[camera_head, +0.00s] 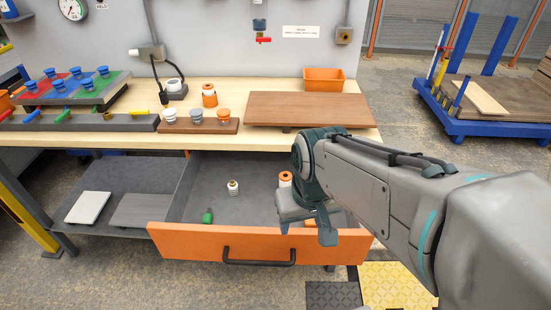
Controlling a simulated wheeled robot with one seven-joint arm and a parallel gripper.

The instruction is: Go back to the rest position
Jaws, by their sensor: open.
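My gripper (308,222) hangs at the end of my arm, over the right part of the open drawer (185,236). Its fingers are apart, and I see nothing held between them. The drawer has an orange front with a dark handle (258,262) and is pulled out below the wooden workbench (185,95). In the drawer lie a green piece (208,216), a small white and dark piece (233,187) and an orange and white piece (285,178) just beside my gripper. My arm hides part of the drawer's right side.
On the bench are a brown board (300,107), an orange bin (324,80), a small board with several capped jars (197,120) and a rack with blue knobs (78,85). A blue cart (490,128) stands at the right. A lower shelf (108,180) is at the left.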

